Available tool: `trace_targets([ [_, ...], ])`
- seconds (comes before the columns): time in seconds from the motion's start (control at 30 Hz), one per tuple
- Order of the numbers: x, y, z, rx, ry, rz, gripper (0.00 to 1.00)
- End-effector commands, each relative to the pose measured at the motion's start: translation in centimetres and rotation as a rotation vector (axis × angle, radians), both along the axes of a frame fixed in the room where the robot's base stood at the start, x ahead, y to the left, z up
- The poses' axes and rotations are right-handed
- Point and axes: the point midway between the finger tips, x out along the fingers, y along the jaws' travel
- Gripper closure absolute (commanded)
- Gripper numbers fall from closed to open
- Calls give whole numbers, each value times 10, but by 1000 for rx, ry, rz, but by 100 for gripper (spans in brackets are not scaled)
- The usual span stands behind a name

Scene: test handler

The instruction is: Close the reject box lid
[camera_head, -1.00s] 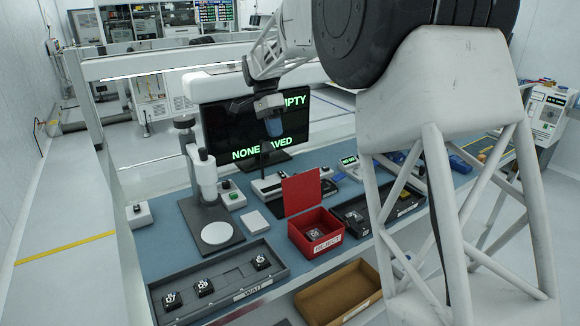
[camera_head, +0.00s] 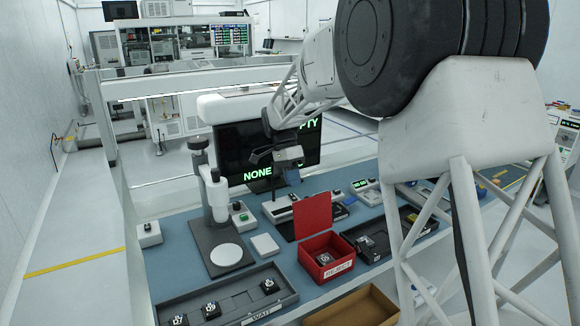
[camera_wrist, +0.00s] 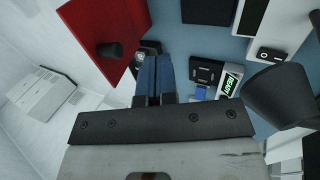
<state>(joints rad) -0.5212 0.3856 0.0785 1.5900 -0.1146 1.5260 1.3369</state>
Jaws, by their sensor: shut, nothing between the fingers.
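The red reject box (camera_head: 345,268) stands on the blue bench top with a white REJECT label on its front. Its red lid (camera_head: 312,216) stands upright at the back edge, so the box is open, with a small dark part (camera_head: 325,259) inside. My gripper (camera_head: 291,177) is above and behind the lid, a little to its left, apart from it. Its blue fingers (camera_wrist: 153,72) are shut and empty in the wrist view. The red lid (camera_wrist: 100,30) fills the upper left there, with a dark knob on it. The box interior is hidden in the wrist view.
A microscope-like stand (camera_head: 215,205) is left of the box. A grey WAIT tray (camera_head: 235,300) with several parts lies front left. A dark tray (camera_head: 380,245) is just right of the box. A monitor (camera_head: 240,160) stands behind. A brown bin (camera_head: 355,308) is in front, lower.

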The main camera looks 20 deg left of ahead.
Motion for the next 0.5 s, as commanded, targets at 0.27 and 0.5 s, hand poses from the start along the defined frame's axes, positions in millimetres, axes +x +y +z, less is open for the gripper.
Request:
trace_targets([
  [0.27,-20,-20,-12,0,0,-1,100],
  [0.5,-31,-32,-10,0,0,-1,100],
])
